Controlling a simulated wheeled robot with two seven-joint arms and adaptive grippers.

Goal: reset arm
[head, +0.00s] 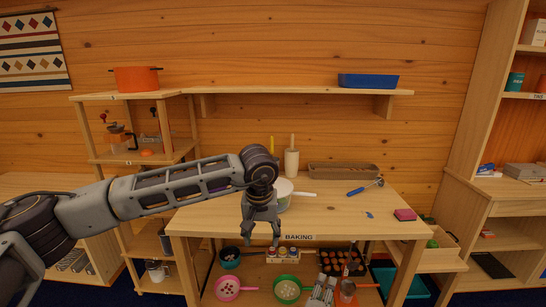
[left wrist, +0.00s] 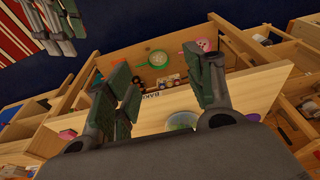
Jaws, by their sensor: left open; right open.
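My left gripper (head: 262,240) hangs with its fingers pointing down over the front part of the baking table (head: 215,220), near the white pot (head: 283,193). Its fingers are apart with nothing between them. The left wrist view shows the same open fingers (left wrist: 165,95) above the table edge and the lower shelf.
A white canister (head: 291,162), brown tray (head: 343,171), blue-handled tool (head: 360,189) and pink sponge (head: 405,214) are on the table. Pink (head: 229,289) and green (head: 288,290) colanders are below. A wall shelf (head: 290,91) holds a blue tray (head: 368,80). The table's front right is mostly clear.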

